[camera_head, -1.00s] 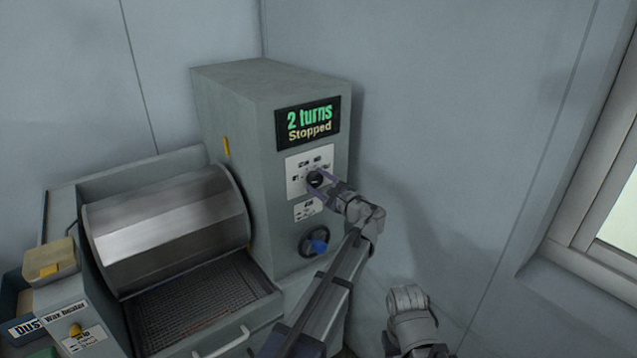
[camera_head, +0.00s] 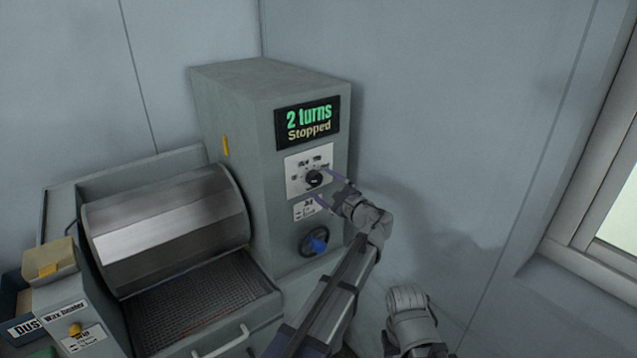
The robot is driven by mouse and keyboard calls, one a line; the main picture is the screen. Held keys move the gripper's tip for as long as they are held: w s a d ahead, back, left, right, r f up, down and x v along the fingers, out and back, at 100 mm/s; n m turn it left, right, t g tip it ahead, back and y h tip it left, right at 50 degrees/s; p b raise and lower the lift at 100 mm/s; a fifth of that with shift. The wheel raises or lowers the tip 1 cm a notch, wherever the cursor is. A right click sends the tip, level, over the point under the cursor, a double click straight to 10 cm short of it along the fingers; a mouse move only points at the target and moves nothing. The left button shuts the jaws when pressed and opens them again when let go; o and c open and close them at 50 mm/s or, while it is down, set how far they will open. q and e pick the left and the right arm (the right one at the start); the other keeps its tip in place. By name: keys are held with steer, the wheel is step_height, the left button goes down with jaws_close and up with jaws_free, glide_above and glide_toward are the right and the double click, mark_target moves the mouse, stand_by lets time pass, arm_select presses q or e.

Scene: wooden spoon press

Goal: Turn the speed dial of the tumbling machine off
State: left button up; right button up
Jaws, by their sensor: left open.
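The tumbling machine's control cabinet (camera_head: 230,110) stands in the corner. Its black speed dial (camera_head: 314,179) sits on a white plate (camera_head: 294,172) on the cabinet's front. The screen (camera_head: 307,122) above reads "2 turns Stopped". My left gripper (camera_head: 323,184) is open, just in front and to the right of the dial, with its fingers apart and empty. The plate's small markings are too small to read. Part of my right arm shows at the bottom; its fingers cannot be made out.
A blue-centred handwheel (camera_head: 317,242) is below the dial, close to my left arm. The metal drum (camera_head: 168,228) and a mesh tray (camera_head: 205,305) are to the left. A wax heater box (camera_head: 70,312) stands at lower left.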

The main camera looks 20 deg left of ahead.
arm_select(q)
steer(key=v, duration=0.5)
steer(key=shift+s, duration=0.1)
steer(key=s+a+f+n+g+h, duration=0.3)
steer(key=s+f+n+g+h, duration=0.15)
steer(key=s+f, duration=0.45)
steer(key=s+a+f+n+g+h, duration=0.35)
steer(key=s+f+n, duration=0.25)
steer(key=s+f, duration=0.25)
steer(key=s+d+f+g+h, duration=0.1)
steer(key=s+d+f+h, duration=0.1)
steer(key=s+d, duration=0.5)
steer(key=s+d+f+n+g+h, duration=0.1)
steer(key=s+d+f+g+h, duration=0.1)
steer(key=s+d, duration=0.5)
steer(key=d+h, duration=0.1)
steer(key=d, duration=0.2)
steer(key=shift+s+d+f, duration=0.15)
steer(key=shift+d+f, duration=0.05)
